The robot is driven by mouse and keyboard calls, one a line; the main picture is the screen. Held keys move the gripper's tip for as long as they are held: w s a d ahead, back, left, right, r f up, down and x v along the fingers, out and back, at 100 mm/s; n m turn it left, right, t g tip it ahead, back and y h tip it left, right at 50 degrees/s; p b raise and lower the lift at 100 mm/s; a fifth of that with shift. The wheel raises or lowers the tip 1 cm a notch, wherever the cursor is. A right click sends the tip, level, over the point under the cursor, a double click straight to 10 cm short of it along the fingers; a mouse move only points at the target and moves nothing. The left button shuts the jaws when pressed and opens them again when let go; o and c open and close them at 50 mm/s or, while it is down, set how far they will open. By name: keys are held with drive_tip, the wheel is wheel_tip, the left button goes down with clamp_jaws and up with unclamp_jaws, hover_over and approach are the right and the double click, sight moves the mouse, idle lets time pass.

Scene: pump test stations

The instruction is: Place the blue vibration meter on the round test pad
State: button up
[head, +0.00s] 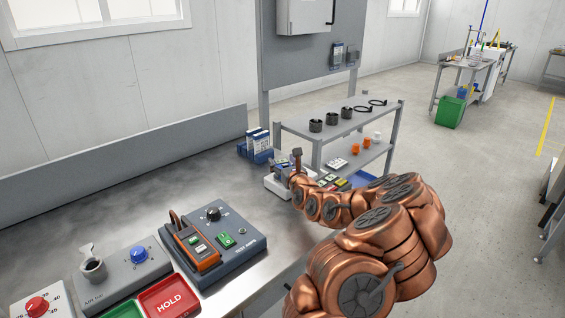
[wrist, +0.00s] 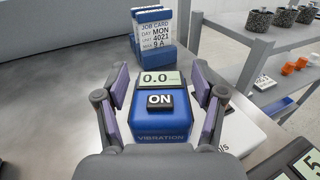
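The blue vibration meter (wrist: 160,118) sits upright in the middle of the wrist view. It has a display reading 0.0, a black ON button and the word VIBRATION on its front. My gripper (wrist: 162,88) is open, with one purple-padded finger on each side of the meter. Narrow gaps seem to show between pads and meter, so I see no firm hold. In the head view my gripper (head: 297,158) is over the white tray (head: 272,186) at the bench's far right end, and the meter is mostly hidden there. I cannot pick out a round test pad in either view.
A blue job card holder (wrist: 152,38) stands just behind the meter. An orange clamp meter (head: 196,246) lies on the grey TEST AMPS station (head: 228,240). A red HOLD tray (head: 168,298) is at the front. A shelf rack (head: 345,125) stands beyond. The bench middle is clear.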

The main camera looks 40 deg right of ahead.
drive_tip(key=shift+o, duration=0.5)
drive_tip(key=shift+s+r, duration=0.1)
drive_tip(key=shift+s+a, duration=0.2)
drive_tip(key=shift+s, duration=0.5)
drive_tip(key=shift+b+v, duration=0.4)
drive_tip(key=shift+v, duration=3.2)
drive_tip(key=shift+s+a+f+b, duration=0.1)
drive_tip(key=shift+s+f+b, duration=0.1)
drive_tip(key=shift+b, duration=1.2)
drive_tip(key=s+b, duration=0.1)
drive_tip(key=b, duration=0.5)
drive_tip(key=shift+s+a, duration=0.15)
drive_tip(key=b, duration=0.3)
drive_tip(key=shift+s+a, duration=0.3)
drive_tip(key=shift+s, duration=0.1)
drive_tip(key=shift+s+r+b, duration=0.1)
drive_tip(key=shift+b, duration=0.25)
drive_tip(key=shift+s+a+r, duration=0.1)
drive_tip(key=shift+a+r, duration=0.05)
